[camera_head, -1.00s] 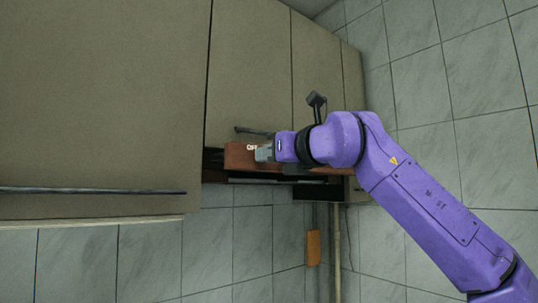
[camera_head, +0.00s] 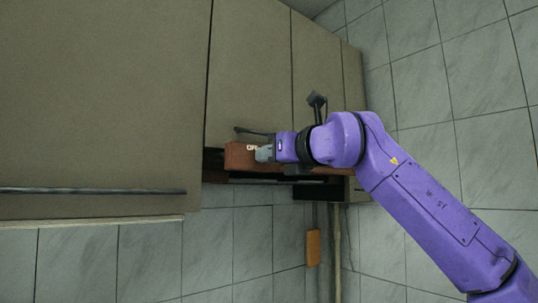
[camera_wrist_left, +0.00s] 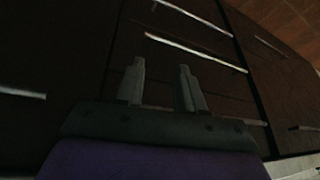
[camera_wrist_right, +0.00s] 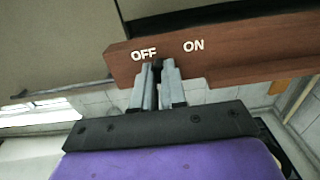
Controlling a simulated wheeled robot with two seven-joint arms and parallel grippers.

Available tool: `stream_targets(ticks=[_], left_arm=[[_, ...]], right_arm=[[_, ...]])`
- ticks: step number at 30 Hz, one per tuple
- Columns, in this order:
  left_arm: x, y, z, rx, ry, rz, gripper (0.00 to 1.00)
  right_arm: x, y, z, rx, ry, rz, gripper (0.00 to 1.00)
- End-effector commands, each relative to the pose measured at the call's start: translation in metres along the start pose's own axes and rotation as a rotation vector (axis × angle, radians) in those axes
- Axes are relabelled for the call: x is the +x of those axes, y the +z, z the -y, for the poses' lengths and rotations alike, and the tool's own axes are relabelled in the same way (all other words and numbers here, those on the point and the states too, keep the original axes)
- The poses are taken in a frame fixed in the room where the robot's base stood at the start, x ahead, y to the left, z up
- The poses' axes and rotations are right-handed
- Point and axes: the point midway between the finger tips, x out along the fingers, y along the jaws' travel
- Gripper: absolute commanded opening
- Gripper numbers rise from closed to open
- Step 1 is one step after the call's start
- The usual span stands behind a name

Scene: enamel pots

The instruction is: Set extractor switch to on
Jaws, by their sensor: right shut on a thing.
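The extractor (camera_head: 242,156) is a reddish-brown panel below the wall cabinets. In the right wrist view its front panel (camera_wrist_right: 230,57) carries the white words OFF and ON, OFF on the left and ON on the right. My right gripper (camera_wrist_right: 157,68) is at the panel's lower edge, between the words and nearer OFF. Its fingers are shut on the small dark switch (camera_wrist_right: 157,65), mostly hidden between them. The head view shows the right gripper (camera_head: 264,153) at the panel's front. My left gripper (camera_wrist_left: 161,72) is open and empty before dark cabinet fronts.
Large grey-brown cabinet doors (camera_head: 100,95) with dark bar handles stand above and left of the extractor. A tiled wall (camera_head: 440,90) lies behind my right arm. An orange-brown plate (camera_head: 313,248) and a pipe are on the wall below.

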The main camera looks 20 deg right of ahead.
Motion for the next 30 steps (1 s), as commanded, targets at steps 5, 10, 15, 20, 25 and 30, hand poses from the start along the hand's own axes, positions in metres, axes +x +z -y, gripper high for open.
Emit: stream_targets(ticks=[5, 10, 15, 20, 25, 30], left_arm=[[-0.008, -0.003, 0.001, 0.0, 0.0, 0.0, 0.38], [-0.007, -0.003, 0.001, 0.0, 0.0, 0.0, 0.38], [-0.007, -0.003, 0.001, 0.0, 0.0, 0.0, 0.38], [-0.007, -0.003, 0.001, 0.0, 0.0, 0.0, 0.38], [-0.004, -0.002, 0.0, 0.0, 0.0, 0.0, 0.38], [0.014, 0.006, -0.001, 0.0, 0.0, 0.0, 0.38]], right_arm=[[0.0, 0.002, 0.02, 0.002, -0.002, -0.001, 0.0], [0.0, 0.0, 0.021, 0.0, -0.001, 0.0, 0.0], [0.0, 0.0, 0.021, 0.0, -0.001, 0.0, 0.38], [0.0, 0.0, 0.021, -0.001, -0.001, 0.0, 0.38], [-0.004, -0.001, 0.021, 0.0, -0.001, 0.001, 0.38], [-0.035, -0.005, 0.021, 0.0, -0.002, 0.005, 0.38]])
